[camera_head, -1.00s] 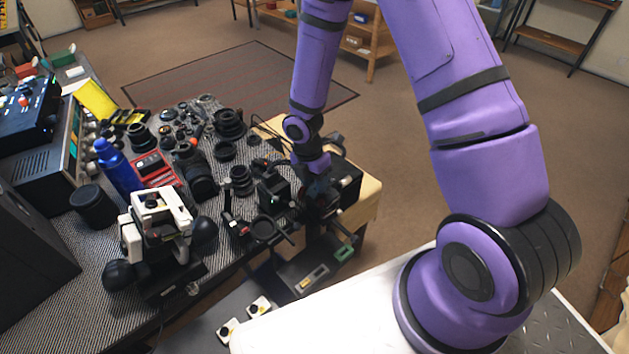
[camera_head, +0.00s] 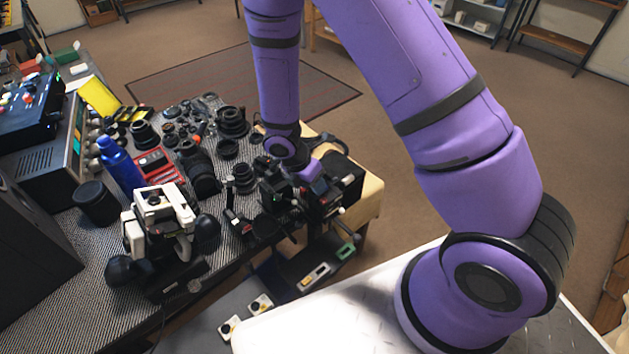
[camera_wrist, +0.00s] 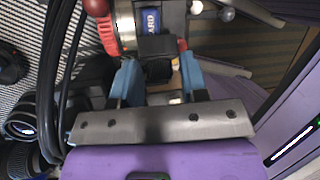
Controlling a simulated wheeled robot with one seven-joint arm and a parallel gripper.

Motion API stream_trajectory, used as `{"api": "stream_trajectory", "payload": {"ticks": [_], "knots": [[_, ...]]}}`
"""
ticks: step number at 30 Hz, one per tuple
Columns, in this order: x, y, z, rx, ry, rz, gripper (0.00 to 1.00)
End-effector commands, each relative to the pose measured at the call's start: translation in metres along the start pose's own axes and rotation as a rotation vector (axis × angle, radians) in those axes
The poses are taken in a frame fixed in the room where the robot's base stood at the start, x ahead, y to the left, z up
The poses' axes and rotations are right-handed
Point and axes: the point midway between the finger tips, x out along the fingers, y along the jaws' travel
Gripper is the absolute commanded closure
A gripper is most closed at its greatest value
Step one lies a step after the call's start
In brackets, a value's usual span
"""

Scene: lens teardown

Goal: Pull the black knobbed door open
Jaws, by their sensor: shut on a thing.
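In the wrist view my gripper (camera_wrist: 160,72) has its two blue fingers closed around a small black knob (camera_wrist: 158,69). The knob sits just below a black block (camera_wrist: 157,45), which looks like part of the black door; the door's outline and how far it stands open cannot be made out. In the head view my gripper (camera_head: 318,187) is low among dark equipment at the right end of the bench, beside a black box (camera_head: 345,178). My wrist and the equipment hide the fingertips and knob there.
Close around the fingers are a red ring (camera_wrist: 106,35), a dark red ball knob (camera_wrist: 96,7) and a grey ball (camera_wrist: 227,14). Black cables (camera_wrist: 62,80) run along the left. Lenses (camera_head: 232,122) and a white instrument (camera_head: 160,215) crowd the bench. Open floor lies beyond.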

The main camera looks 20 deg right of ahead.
Motion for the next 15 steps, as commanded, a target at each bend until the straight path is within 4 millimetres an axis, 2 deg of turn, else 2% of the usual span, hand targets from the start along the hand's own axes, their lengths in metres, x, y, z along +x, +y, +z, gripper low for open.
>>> {"api": "stream_trajectory", "payload": {"ticks": [15], "knots": [[0.0, 0.004, -0.018, 0.046, -0.275, -0.051, 0.83]]}}
